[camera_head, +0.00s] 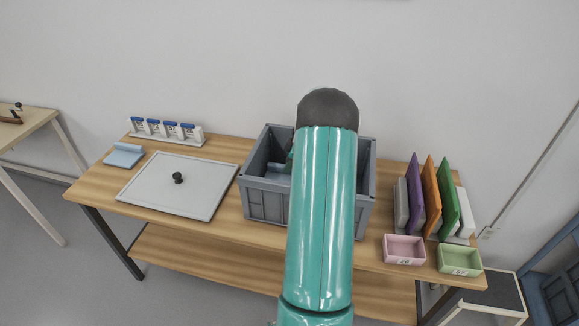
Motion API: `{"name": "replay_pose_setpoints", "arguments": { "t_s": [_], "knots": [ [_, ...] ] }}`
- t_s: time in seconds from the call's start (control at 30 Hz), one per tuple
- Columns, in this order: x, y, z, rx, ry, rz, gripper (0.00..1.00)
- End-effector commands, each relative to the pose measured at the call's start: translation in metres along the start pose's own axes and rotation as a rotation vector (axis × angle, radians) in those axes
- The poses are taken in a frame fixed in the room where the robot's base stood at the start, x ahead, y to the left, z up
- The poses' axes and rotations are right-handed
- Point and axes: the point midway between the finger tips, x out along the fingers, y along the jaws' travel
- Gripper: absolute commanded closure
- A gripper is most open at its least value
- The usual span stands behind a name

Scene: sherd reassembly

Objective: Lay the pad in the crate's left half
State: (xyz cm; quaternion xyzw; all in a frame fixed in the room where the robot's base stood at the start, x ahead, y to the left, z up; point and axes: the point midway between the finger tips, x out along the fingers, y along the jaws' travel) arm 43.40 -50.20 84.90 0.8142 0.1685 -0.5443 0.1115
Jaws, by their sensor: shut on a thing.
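The grey crate (266,206) stands at the middle of the table, its right part hidden behind my arm. A light blue pad (277,169) shows inside the crate's left half, low between the walls. My gripper (289,157) reaches down into the crate and is mostly hidden behind my teal arm; only a small dark edge shows beside the pad. It is shut on the pad. Whether the pad touches the crate floor cannot be told.
Another light blue folded pad (124,156) lies at the table's left. A grey lid with a black knob (178,192) lies left of the crate. A rack of blue-topped items (166,132) stands behind. Coloured upright boards (431,197), a pink tray (404,250) and a green tray (460,261) are right.

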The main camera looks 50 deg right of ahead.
Motion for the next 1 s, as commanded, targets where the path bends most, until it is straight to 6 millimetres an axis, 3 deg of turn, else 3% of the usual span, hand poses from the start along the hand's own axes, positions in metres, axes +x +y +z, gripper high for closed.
{"name": "replay_pose_setpoints", "arguments": {
  "t_s": [0.83, 0.87, 0.93, 1.0],
  "knots": [
    [0.019, 0.0, 0.007, 0.0, 0.001, 0.001, 1.0],
    [0.019, 0.0, 0.007, 0.0, 0.0, 0.001, 0.78],
    [0.019, 0.0, 0.007, 0.0, 0.0, 0.001, 0.64],
    [0.018, 0.0, 0.007, 0.0, 0.0, 0.001, 0.6]
  ]
}}
